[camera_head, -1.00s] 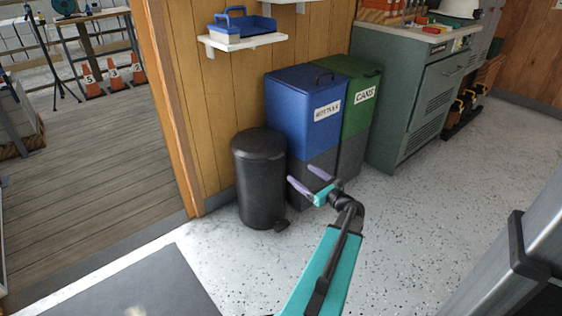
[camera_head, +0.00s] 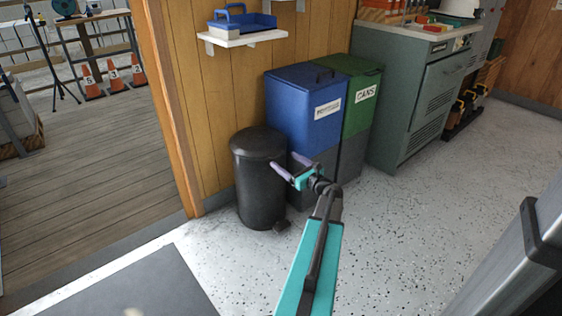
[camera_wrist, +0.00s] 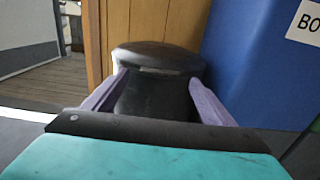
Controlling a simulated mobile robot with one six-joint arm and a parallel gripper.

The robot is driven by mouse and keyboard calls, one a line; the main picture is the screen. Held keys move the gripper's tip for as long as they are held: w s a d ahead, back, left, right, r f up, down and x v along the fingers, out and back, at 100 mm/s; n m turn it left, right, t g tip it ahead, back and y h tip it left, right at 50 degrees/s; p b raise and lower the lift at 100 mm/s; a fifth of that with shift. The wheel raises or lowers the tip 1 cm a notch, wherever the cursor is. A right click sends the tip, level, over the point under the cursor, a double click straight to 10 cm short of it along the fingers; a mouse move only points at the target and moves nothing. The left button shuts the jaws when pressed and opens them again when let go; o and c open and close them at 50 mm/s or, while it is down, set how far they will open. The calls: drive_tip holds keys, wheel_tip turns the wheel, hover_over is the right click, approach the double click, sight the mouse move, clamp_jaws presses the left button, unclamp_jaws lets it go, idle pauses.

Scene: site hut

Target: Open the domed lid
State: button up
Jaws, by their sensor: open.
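The domed lid (camera_head: 258,142) tops a black cylindrical pedal bin (camera_head: 262,190) by the wooden wall. The lid looks shut. A small dark pedal (camera_head: 282,225) shows at the bin's foot. My gripper (camera_head: 284,162) is open and empty in front of the bin's right side, near the lid's height. In the wrist view the lid (camera_wrist: 158,55) is straight ahead, and my purple fingers (camera_wrist: 157,95) appear on either side of the bin's body. I cannot tell whether they touch it.
A blue bin (camera_head: 300,95) and a green bin labelled CANS (camera_head: 362,90) stand right of the black bin. A dark mat (camera_head: 140,285) lies in front. The speckled floor to the right is clear.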

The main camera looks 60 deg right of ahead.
sight(276, 154)
drive_tip(key=shift+b+x, duration=0.4)
drive_tip(key=shift+x, duration=1.5)
drive_tip(key=c, duration=1.5)
drive_tip(key=shift+r+p, duration=0.25)
drive_tip(key=shift+p, duration=0.1)
